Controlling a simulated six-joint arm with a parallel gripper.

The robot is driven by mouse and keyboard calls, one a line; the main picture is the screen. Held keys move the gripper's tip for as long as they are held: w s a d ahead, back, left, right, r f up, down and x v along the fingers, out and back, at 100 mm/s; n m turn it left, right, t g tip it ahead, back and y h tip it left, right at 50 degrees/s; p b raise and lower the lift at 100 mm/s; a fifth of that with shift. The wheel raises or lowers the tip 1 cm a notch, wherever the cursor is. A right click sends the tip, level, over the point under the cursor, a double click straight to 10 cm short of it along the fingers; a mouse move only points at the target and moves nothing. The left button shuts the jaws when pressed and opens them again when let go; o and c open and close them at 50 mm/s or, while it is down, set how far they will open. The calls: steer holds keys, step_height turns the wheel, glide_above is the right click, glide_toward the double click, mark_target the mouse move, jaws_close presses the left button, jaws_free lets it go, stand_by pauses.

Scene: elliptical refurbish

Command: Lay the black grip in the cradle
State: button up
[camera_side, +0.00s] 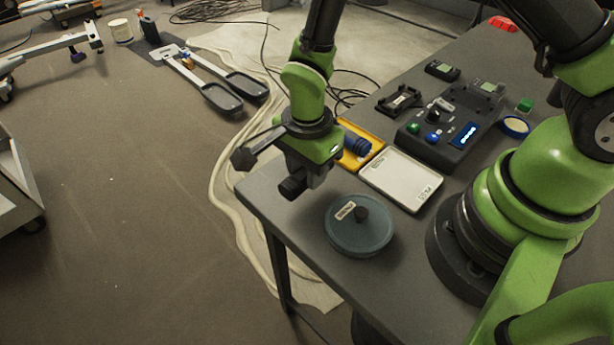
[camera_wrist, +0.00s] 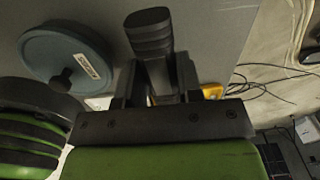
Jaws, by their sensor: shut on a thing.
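My gripper (camera_side: 308,180) is shut on the black grip (camera_side: 291,188) and holds it above the near left corner of the table. In the wrist view the ribbed end of the black grip (camera_wrist: 150,30) sticks out past the fingers of my gripper (camera_wrist: 157,80); its other end is hidden between them. A black bracket-like holder (camera_side: 399,101), which looks like the cradle, lies at the back of the table, left of the control box. It looks empty. It cannot be made out in the wrist view.
A grey-blue round disc (camera_side: 360,232) with a knob lies right of my gripper. Behind are a white flat plate (camera_side: 401,180), a yellow tray (camera_side: 372,140) with a blue cylinder (camera_side: 356,144), and a control box (camera_side: 455,125). A blue tape ring (camera_side: 515,127) lies farther right.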

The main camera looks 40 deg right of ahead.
step_height(320, 180, up, 6)
steer(key=shift+w+r, duration=0.1)
steer(key=w+d, duration=0.5)
steer(key=d, duration=0.4)
glide_toward(399, 100)
steer(key=shift+a, duration=0.2)
steer(key=shift+s+d+f, duration=0.1)
steer(key=shift+d+f, duration=0.1)
steer(key=shift+f, duration=2.7)
steer(key=shift+f, duration=0.55)
